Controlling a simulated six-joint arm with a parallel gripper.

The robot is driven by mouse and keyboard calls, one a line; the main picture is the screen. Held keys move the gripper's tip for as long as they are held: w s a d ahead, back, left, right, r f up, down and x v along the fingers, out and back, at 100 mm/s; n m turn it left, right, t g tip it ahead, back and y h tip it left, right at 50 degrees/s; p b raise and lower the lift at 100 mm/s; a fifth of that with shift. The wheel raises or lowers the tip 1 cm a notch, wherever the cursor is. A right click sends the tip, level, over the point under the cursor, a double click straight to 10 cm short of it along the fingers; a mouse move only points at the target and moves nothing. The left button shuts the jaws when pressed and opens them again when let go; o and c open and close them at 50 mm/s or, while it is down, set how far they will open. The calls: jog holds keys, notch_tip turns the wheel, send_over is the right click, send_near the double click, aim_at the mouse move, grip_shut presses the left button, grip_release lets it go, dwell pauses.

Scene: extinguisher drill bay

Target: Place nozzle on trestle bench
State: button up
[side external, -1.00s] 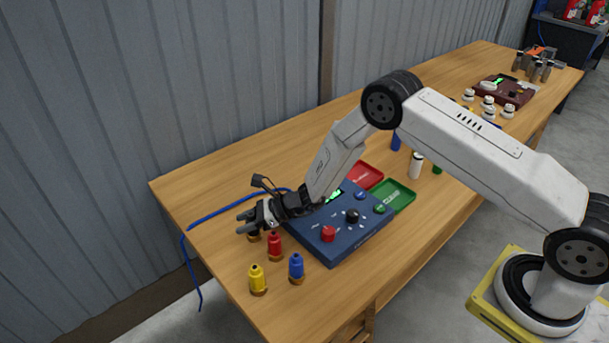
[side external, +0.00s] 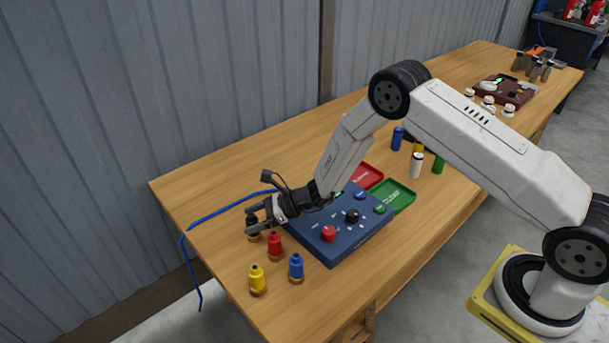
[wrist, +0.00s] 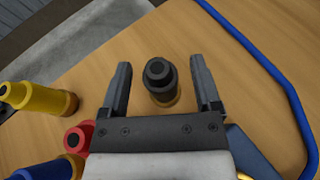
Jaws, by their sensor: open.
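A black nozzle (side external: 252,230) with a brass base stands upright on the wooden trestle bench (side external: 226,168), near its left end. In the wrist view the black nozzle (wrist: 160,78) shows between my two fingers, with a gap on each side. My gripper (side external: 256,214) is open and empty, at the black nozzle's top in the side view; its fingers also show in the wrist view (wrist: 160,66). A red nozzle (side external: 275,246), a blue nozzle (side external: 296,268) and a yellow nozzle (side external: 257,280) stand upright nearby.
A blue control box (side external: 340,238) with knobs sits right of the nozzles. Behind it are a red tray (side external: 368,175) and a green tray (side external: 401,194). A blue hose (side external: 215,213) runs along the bench's back left. Several small cylinders stand farther right.

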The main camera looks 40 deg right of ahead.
jog(key=v, duration=0.9)
jog(key=shift+s+d+r, duration=0.1)
jog(key=shift+s+d, duration=0.05)
jog(key=shift+d, duration=0.05)
dwell(0.3)
jog(key=s+r+n+g+h, duration=0.2)
jog(key=s+r+n+g, duration=0.1)
jog(key=s+n, duration=0.25)
jog(key=s+r+n+g+h, duration=0.1)
jog(key=s+r+n+g, duration=0.1)
jog(key=s+n+g, duration=0.4)
jog(key=s+d+r+n+t+h, duration=0.4)
jog(key=s+d+r+n+h, duration=0.3)
jog(key=s+n, duration=0.3)
jog(key=d+n+h, duration=0.1)
jog(key=n, duration=0.2)
jog(key=shift+d+r, duration=0.15)
jog(key=shift+d, duration=0.2)
